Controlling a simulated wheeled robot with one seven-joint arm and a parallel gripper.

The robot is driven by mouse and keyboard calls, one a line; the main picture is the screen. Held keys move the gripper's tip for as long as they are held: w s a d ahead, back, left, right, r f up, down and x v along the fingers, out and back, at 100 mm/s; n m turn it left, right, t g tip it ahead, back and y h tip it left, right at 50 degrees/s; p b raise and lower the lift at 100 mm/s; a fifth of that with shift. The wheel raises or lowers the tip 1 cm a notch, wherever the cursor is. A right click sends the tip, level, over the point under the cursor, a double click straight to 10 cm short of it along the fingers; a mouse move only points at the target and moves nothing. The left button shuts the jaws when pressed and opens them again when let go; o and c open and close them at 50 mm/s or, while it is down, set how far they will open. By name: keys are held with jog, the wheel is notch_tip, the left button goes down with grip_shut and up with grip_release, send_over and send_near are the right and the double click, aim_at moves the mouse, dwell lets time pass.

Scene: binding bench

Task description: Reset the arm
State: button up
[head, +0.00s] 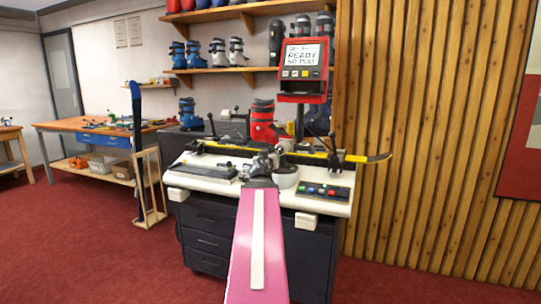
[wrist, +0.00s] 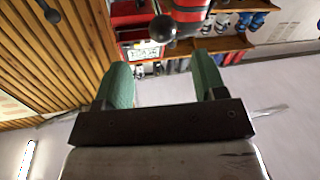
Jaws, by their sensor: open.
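My pink arm (head: 256,245) reaches forward from the bottom of the head view to the front of the white-topped bench. My gripper (head: 264,158) is at its far end, small and partly lost against the bench fittings. In the wrist view my gripper (wrist: 160,72) shows two green fingers set well apart, with nothing between them. That view looks upside down, with the ceiling low in the picture. A dark round knob (wrist: 162,28) lies beyond the fingertips, in front of a red boot (wrist: 186,8).
The bench holds a yellow ski (head: 368,158), a red boot (head: 262,124), a white bowl (head: 285,178) and a button panel (head: 324,191). A red display unit (head: 304,68) stands behind. A blue ski (head: 137,140) stands in a wooden rack at left. Red carpet (head: 110,255) is open at left.

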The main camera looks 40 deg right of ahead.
jog(key=shift+v, duration=0.9)
jog(key=w+a+f+n+g+y, duration=0.1)
jog(key=w+a+f+g+y, duration=0.25)
jog(key=a+f, duration=0.85)
jog(key=w+a+f+n+g+y, duration=0.1)
jog(key=w+a+f+g+y, duration=0.2)
jog(key=a+f, duration=0.8)
jog(key=s+a+f+n+g+y, duration=0.2)
jog(key=s+a+f+y, duration=0.1)
jog(key=a+f, duration=0.6)
jog(key=s+a+f+n+g+y, duration=0.3)
jog(key=s+a+f+y, duration=0.1)
jog(key=a+f, duration=0.6)
jog(key=s+a, duration=0.1)
jog(key=a, duration=0.2)
jog(key=shift+s+a, duration=0.25)
jog(key=shift+a, duration=0.1)
